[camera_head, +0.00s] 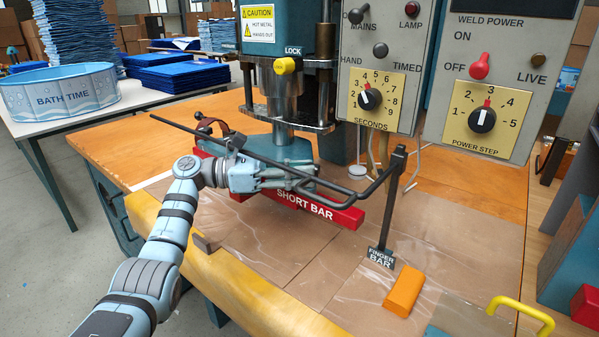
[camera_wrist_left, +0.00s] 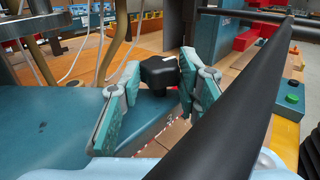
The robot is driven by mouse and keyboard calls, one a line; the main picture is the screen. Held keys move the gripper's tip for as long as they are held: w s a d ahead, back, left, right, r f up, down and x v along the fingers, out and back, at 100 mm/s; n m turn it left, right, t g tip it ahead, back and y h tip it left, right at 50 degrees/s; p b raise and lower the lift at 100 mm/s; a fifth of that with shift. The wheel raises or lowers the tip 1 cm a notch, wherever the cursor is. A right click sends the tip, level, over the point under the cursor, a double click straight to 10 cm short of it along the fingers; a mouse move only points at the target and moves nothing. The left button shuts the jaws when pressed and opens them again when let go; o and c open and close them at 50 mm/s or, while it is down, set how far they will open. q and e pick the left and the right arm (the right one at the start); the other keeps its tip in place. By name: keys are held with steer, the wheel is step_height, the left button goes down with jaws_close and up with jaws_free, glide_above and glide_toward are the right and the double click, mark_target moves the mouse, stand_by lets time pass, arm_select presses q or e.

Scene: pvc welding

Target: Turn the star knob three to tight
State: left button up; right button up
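In the left wrist view a black star knob (camera_wrist_left: 158,72) with a white mark on top sits at the edge of the blue machine base. My left gripper (camera_wrist_left: 160,72) has its two fingers apart, one on each side of the knob. The right fingertip is very close to the knob; I cannot tell whether it touches. In the head view my left gripper (camera_head: 306,180) reaches in from the left, low beside the press column and just above the red short bar (camera_head: 300,207). The knob is not clearly visible there. My right gripper is not in view.
A black bent finger bar (camera_head: 392,195) passes close over my left gripper and fills much of the wrist view. The control panel (camera_head: 372,75) hangs above right. An orange block (camera_head: 404,291) lies on the bench (camera_head: 470,235). The bench middle is mostly clear.

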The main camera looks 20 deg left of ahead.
arm_select(q)
steer(key=o, duration=0.4)
steer(key=v, duration=1.2)
